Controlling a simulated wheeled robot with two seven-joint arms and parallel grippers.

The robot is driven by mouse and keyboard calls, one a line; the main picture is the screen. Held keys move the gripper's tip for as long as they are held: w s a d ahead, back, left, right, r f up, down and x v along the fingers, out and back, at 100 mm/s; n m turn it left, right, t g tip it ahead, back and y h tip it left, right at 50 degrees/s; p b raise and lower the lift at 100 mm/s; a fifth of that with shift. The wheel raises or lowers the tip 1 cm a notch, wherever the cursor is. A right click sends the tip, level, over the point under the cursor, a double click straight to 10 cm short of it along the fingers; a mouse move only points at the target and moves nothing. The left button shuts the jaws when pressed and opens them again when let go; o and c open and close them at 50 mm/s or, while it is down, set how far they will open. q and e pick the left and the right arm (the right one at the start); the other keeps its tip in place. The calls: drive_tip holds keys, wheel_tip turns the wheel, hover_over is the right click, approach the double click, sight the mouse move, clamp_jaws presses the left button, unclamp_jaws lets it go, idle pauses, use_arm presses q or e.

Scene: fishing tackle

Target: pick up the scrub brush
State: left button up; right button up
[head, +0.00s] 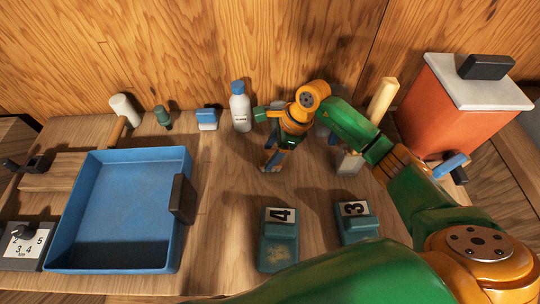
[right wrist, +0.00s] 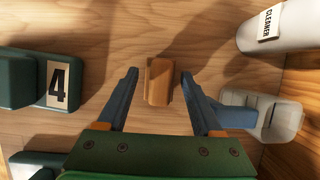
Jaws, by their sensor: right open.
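The scrub brush appears as a small brown wooden block (right wrist: 160,88) on the table in the right wrist view. It lies between the two blue fingers of my right gripper (right wrist: 158,74), which is open with a visible gap on each side of the block. In the head view my right gripper (head: 271,160) points down at the middle of the table, and it and the arm hide most of the brush. Whether the fingers reach down to the block's height I cannot tell. My left gripper is not in view.
A white cleaner bottle (head: 240,108) stands just behind my right gripper. Green blocks numbered 4 (head: 279,252) and 3 (head: 357,228) lie in front. A blue tray (head: 75,211) is at left, an orange box with a white lid (head: 452,112) at right. Bare table surrounds the brush.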

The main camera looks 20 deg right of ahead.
sight(271, 152)
drive_tip(key=shift+a+f, duration=0.1)
drive_tip(key=shift+f, duration=0.15)
clamp_jaws()
drive_tip(key=shift+r, duration=0.1)
wheel_tip(271, 152, up, 10)
drive_tip(key=shift+b, duration=0.7)
